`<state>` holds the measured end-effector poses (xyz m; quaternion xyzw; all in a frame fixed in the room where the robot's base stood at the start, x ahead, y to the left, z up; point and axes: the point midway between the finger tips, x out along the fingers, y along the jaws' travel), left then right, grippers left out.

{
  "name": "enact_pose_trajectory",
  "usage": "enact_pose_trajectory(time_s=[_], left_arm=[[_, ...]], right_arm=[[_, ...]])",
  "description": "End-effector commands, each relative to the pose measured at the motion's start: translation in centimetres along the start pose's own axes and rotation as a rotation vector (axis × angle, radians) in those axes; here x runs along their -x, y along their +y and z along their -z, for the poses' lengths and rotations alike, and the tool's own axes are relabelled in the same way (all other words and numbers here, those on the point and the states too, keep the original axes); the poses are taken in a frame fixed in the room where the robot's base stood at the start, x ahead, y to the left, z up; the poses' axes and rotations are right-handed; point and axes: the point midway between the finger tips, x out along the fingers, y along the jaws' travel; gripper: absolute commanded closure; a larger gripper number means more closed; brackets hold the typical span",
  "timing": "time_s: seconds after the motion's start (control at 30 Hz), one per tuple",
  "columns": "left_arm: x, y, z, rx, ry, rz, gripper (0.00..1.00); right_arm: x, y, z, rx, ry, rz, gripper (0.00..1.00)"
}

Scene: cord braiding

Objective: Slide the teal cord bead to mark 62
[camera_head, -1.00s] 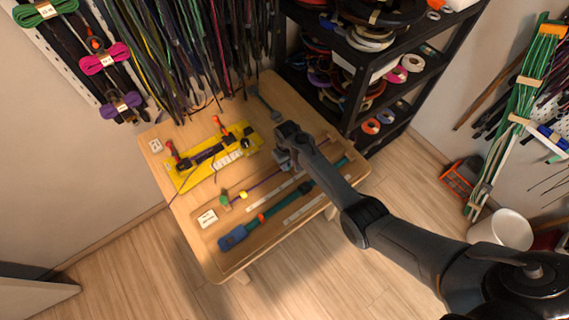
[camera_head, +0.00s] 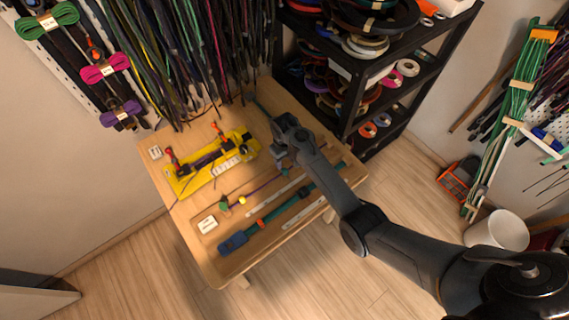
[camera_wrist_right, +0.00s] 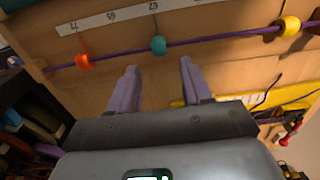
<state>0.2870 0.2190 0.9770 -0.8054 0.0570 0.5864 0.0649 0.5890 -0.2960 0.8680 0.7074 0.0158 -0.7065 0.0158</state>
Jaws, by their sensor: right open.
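The teal bead (camera_wrist_right: 158,45) sits on a taut purple cord (camera_wrist_right: 215,39) in the right wrist view. A thin dark line runs from it to the white number strip (camera_wrist_right: 130,14), near what looks like 62. My right gripper (camera_wrist_right: 158,68) is open and empty. The bead appears between its fingertips and beyond them; contact is not visible. In the head view my right gripper (camera_head: 279,154) is over the table's right part, and the teal bead is not distinguishable there. My left gripper is not in view.
A red bead (camera_wrist_right: 83,61) and a yellow bead (camera_wrist_right: 291,25) sit on the same cord, either side of the teal bead. A yellow fixture (camera_head: 190,184) and a teal strap with a blue end (camera_head: 232,242) flank the cord. A black shelf (camera_head: 350,115) stands close behind.

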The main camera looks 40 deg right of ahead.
Motion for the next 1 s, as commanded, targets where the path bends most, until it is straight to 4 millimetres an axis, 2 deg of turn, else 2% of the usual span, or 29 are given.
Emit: enact_pose_trajectory(time_s=[0.1,0.33,0.87,1.0], left_arm=[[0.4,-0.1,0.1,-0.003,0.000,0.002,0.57],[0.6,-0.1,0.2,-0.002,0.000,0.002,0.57],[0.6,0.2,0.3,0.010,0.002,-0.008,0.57],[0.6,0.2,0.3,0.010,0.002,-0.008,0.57]], right_arm=[[1.9,0.0,0.0,0.001,0.001,0.000,0.51],[3.8,0.0,0.0,0.001,0.000,0.000,0.51],[4.0,0.0,-0.1,0.001,-0.001,-0.001,0.51],[3.5,0.1,-1.1,0.001,0.008,-0.013,0.51]])
